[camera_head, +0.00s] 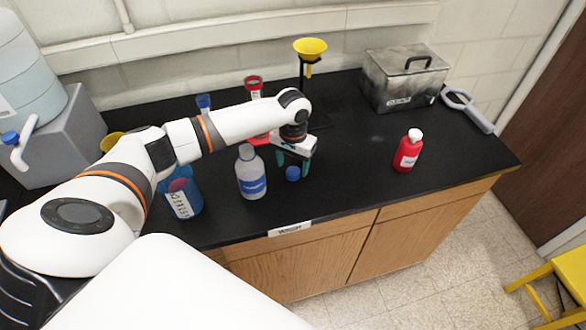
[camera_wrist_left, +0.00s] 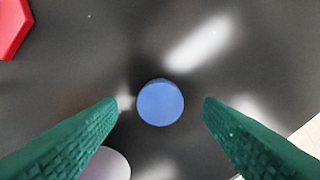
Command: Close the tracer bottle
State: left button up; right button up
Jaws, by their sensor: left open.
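A whitish bottle with a blue label (camera_head: 251,175) stands upright near the front of the black counter. Its label is too small to read, and its top looks grey-white with no blue cap on it. A small round blue cap (camera_head: 293,174) lies on the counter just right of the bottle. My left gripper (camera_head: 292,160) points down over the cap, open and empty. In the left wrist view, the cap (camera_wrist_left: 160,103) sits between and beyond the green fingertips (camera_wrist_left: 160,106), not touched by them. A pale rounded edge at the bottom may be the bottle. My right gripper is out of view.
A red bottle with a white cap (camera_head: 407,152) stands to the right. A blue beaker (camera_head: 181,195) is left of the whitish bottle. Behind are a yellow funnel on a stand (camera_head: 310,47) and a grey lidded box (camera_head: 402,78). The counter between cap and red bottle is clear.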

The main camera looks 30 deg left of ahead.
pick_arm(q)
jog(key=shift+f, duration=1.1)
jog(key=c, duration=1)
